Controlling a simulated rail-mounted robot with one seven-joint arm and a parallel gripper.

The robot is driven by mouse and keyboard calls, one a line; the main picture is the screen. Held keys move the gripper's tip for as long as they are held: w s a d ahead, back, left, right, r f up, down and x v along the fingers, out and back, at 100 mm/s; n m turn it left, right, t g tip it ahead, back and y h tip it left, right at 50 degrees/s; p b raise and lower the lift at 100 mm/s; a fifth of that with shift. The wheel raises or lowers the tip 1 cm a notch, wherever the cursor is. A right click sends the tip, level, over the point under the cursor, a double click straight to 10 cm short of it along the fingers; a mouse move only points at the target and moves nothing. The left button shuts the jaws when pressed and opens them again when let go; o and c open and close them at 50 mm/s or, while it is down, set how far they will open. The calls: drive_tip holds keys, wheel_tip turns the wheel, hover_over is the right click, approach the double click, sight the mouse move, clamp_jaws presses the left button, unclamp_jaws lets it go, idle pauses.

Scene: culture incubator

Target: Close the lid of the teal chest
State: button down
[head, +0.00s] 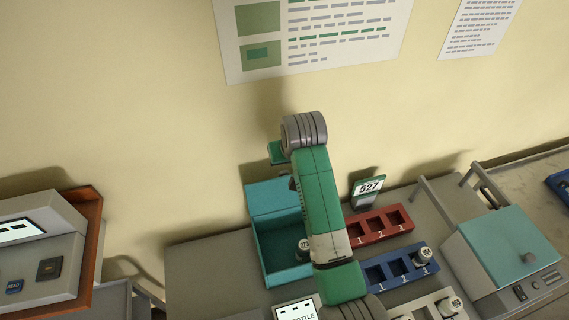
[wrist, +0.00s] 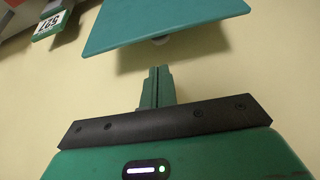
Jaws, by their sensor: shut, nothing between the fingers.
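The teal chest (head: 268,253) stands open on the bench in the head view, with a capped vial (head: 304,246) inside. Its lid (head: 272,196) stands raised at the back, and my arm covers part of the chest and lid. In the wrist view a teal panel that looks like the lid (wrist: 165,25) fills the upper middle, just beyond my fingertips. My gripper (wrist: 155,72) is shut and empty, pointing toward the panel's near edge. A small gap seems to show between them; contact is not visible.
Right of the chest are a red rack (head: 367,231), a blue rack (head: 377,274) holding a vial (head: 424,255), and a sign reading 527 (head: 369,187). A teal-lidded device (head: 503,245) stands further right. A grey device (head: 45,258) is at left. The wall is close behind.

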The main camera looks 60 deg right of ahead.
hover_over(284, 189)
drive_tip(key=w+d, duration=0.2)
drive_tip(key=d, duration=0.2)
wheel_tip(284, 189, down, 7)
drive_tip(key=shift+s+a+f, duration=0.15)
drive_tip(key=shift+s+a, duration=0.05)
drive_tip(key=shift+s, duration=0.05)
